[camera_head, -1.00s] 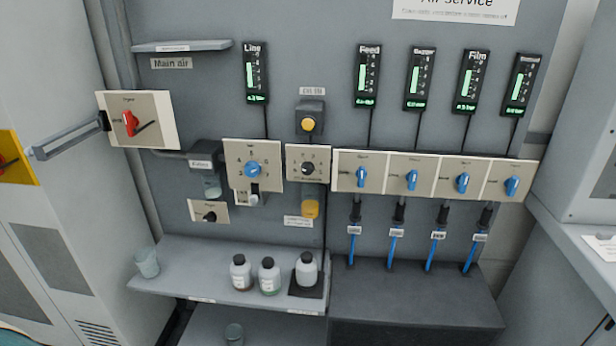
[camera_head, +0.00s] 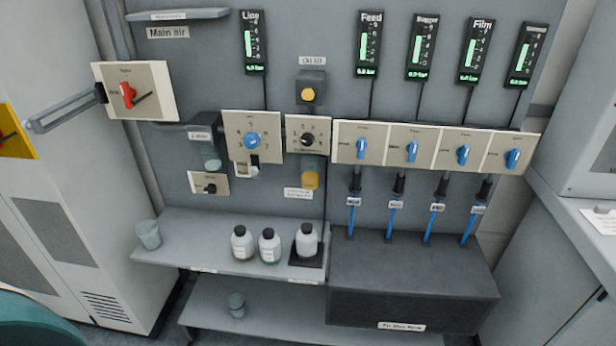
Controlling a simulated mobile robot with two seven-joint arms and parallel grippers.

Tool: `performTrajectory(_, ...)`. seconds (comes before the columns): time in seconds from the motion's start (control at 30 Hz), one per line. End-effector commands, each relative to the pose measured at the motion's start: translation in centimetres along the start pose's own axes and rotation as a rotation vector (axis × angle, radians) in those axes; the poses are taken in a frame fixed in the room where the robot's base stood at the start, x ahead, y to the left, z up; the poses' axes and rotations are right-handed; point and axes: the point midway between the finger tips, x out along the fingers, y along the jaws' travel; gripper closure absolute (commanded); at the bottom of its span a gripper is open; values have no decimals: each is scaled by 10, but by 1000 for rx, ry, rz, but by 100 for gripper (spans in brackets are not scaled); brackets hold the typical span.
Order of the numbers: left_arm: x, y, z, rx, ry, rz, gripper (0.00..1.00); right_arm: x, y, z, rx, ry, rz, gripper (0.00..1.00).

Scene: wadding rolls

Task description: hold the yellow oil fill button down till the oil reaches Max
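The yellow oil fill button (camera_head: 308,95) sits on a dark box high in the middle of the grey panel, under a small label (camera_head: 312,61). Below it is a cream plate with a black knob (camera_head: 307,139). A yellow oil-coloured vessel (camera_head: 310,180) hangs under that plate, with a small label beneath it. Its level and any Max mark are too small to read. Nothing touches the button. Neither of my grippers is in view.
A shelf (camera_head: 180,252) below holds a cup (camera_head: 148,235) and three bottles (camera_head: 269,246). A dark box (camera_head: 400,265) stands right of it. A red switch (camera_head: 127,93) is at left. Several blue knobs (camera_head: 361,149) and gauges (camera_head: 369,45) line the right. The space before the button is clear.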

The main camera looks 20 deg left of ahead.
Motion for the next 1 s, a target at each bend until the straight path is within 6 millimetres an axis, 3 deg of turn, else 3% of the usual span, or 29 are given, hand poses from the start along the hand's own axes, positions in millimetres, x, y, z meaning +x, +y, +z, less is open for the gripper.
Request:
performTrajectory(0.27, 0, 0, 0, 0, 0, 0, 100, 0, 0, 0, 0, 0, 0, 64)
performTrajectory(1.0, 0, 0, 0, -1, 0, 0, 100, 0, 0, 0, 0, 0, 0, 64)
